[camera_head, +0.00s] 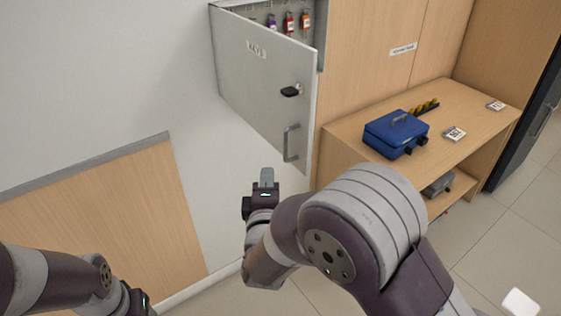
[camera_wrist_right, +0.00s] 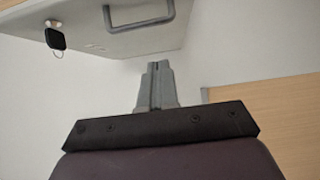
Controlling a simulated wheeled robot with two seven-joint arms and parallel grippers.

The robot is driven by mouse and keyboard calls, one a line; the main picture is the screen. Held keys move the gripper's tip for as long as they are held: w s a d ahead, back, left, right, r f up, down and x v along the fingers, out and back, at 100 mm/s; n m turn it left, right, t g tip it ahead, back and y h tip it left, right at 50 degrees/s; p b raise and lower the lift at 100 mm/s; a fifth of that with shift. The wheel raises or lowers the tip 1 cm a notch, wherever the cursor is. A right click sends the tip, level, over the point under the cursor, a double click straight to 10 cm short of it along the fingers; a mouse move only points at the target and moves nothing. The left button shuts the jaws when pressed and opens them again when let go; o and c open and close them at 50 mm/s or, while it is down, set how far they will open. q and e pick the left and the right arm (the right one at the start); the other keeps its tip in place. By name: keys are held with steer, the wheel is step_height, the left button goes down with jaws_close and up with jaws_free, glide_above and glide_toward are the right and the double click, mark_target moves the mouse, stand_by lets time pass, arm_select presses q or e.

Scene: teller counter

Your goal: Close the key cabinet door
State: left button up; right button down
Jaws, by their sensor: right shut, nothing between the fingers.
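The grey key cabinet door (camera_head: 258,75) stands open in the head view, swung out from the wall cabinet, with several tagged keys (camera_head: 289,22) showing behind its top edge. A black-headed key (camera_head: 291,91) sits in its lock, and a grey bar handle (camera_head: 290,143) is near its free lower corner. My right gripper (camera_head: 267,176) is shut and empty, below and left of the handle, apart from it. In the right wrist view the handle (camera_wrist_right: 139,20) is above the closed fingertips (camera_wrist_right: 157,66). My left arm shows at the lower left; its fingers are not visible.
A wooden shelf unit (camera_head: 463,101) stands to the right of the door, with a blue cash box (camera_head: 395,134) and small white labels on top. A wood panel (camera_head: 105,225) covers the lower left wall. Floor shows at the lower right.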

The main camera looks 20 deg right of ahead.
steer(key=shift+w+d+p, duration=0.55)
steer(key=shift+w+d, duration=1.4)
